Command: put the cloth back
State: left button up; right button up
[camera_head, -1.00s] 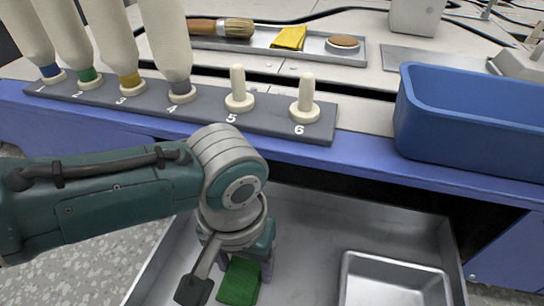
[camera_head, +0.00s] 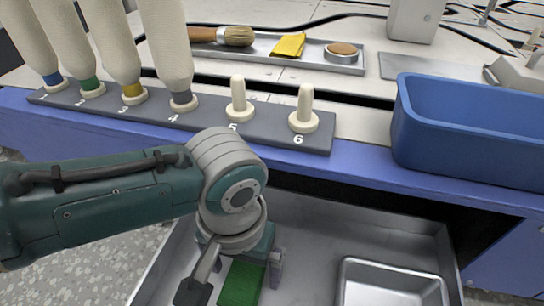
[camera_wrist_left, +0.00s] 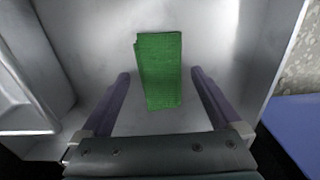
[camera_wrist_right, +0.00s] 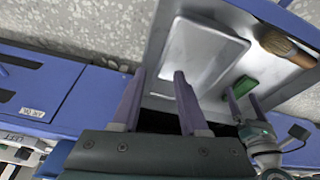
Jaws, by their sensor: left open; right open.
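A green folded cloth (camera_head: 240,284) lies on the floor of an open metal drawer (camera_head: 310,228). My left gripper (camera_head: 250,273) points down over it. In the left wrist view the cloth (camera_wrist_left: 160,75) lies between the two spread fingers of my left gripper (camera_wrist_left: 161,76), with a gap on each side; it is not gripped. That view also shows the green cloth (camera_wrist_right: 244,86) beside the left fingers. A yellow cloth (camera_head: 289,46) lies on a tray on the bench.
A shallow metal pan (camera_head: 392,262) sits in the drawer, right of the green cloth. The bench tray (camera_head: 340,67) also holds a brush (camera_head: 236,37) and a round tin (camera_head: 341,52). A blue bin (camera_head: 470,150) and a numbered bobbin rack (camera_head: 262,127) stand along the bench edge.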

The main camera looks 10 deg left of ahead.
aim_at(245, 274)
pick_arm(q)
notch_tip(245, 274, up, 11)
jog(key=p, duration=0.9)
jog(key=s+d+r+m+t+h, duration=0.1)
jog(key=s+d+r+m+h, duration=0.1)
jog(key=s+d+r+h, duration=0.3)
jog(key=s+a+r+t+y, duration=0.1)
jog(key=s+a+r+y, duration=0.1)
jog(key=a, duration=0.5)
jog(key=s+a+r+t+y, duration=0.1)
jog(key=s+a+r+y, duration=0.1)
jog(key=s+a+r, duration=0.3)
jog(key=shift+a+t+y, duration=0.3)
jog(key=shift+a+y, duration=0.1)
jog(key=shift+a, duration=0.7)
jog(key=shift+r, duration=0.1)
